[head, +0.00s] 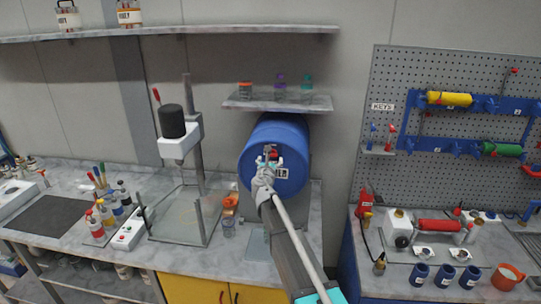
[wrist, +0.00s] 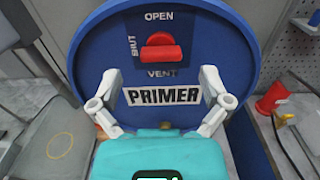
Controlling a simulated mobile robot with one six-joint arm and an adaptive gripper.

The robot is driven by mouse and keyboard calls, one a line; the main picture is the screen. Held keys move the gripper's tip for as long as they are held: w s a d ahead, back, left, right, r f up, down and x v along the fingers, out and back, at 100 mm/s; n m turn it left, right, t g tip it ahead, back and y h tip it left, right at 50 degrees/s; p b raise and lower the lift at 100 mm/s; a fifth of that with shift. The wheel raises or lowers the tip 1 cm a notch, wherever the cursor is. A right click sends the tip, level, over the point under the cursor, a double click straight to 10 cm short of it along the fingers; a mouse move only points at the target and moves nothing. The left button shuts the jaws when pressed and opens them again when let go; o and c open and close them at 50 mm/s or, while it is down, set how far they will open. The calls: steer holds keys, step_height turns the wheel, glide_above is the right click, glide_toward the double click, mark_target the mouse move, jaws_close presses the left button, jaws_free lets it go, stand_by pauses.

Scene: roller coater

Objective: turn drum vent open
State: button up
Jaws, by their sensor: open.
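The blue drum (head: 285,133) lies on its side on the bench, its round face towards me. In the wrist view its face (wrist: 225,50) carries a red vent knob (wrist: 161,52) between the words OPEN above, SHUT at the left and VENT below. The knob's bar lies about level, in line with SHUT. A PRIMER label (wrist: 163,96) is under it. My gripper (wrist: 160,78) is open, its fingers spread to either side below the knob, with nothing between them. In the head view my gripper (head: 267,166) is in front of the drum face and partly covers it.
A shelf (head: 300,104) with small containers hangs just above the drum. A stand with a black cylinder (head: 172,121) is at the left. A pegboard (head: 450,70) and a crowded bench are at the right.

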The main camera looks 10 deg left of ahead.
steer(key=shift+w+d, duration=0.1)
steer(key=shift+w, duration=2.15)
steer(key=c, duration=1.2)
steer(key=shift+o, duration=0.2)
